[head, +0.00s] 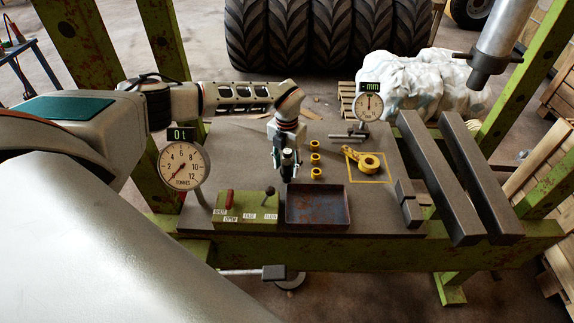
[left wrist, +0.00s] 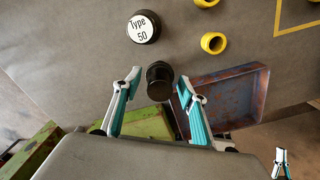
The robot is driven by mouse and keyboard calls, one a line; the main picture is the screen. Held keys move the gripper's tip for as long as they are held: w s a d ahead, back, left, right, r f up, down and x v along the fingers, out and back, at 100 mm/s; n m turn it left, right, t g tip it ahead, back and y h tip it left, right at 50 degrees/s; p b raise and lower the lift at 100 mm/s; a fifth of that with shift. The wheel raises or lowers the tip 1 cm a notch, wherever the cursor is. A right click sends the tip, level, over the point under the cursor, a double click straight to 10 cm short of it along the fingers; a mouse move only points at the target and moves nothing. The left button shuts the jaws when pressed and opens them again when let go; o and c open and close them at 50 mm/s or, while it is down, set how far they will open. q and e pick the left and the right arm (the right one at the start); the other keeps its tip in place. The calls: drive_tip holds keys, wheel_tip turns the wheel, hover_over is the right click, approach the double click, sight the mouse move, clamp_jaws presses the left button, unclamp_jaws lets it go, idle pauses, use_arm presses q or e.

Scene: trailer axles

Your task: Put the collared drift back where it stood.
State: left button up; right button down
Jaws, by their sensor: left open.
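My left gripper (head: 287,176) points down over the bench plate, left of the yellow rings. Its fingers also show in the left wrist view (left wrist: 160,92), spread apart. A dark, round-topped cylindrical piece (left wrist: 159,73) lies between them in that view, with clear gaps on both sides. It is mostly hidden by the gripper in the head view. Beyond it is a black round piece with a white face marked "Type 50" (left wrist: 143,27). I cannot tell for sure which piece is the collared drift.
A rusty tray (head: 318,222) and green control box (head: 247,207) with a lever stand at the front. Yellow rings (head: 316,159) line the plate. Dial gauges (head: 184,166) and dark beams (head: 440,180) flank the plate.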

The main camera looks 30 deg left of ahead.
use_arm(q)
wheel_tip(320, 180, up, 12)
idle(0.4)
idle(0.4)
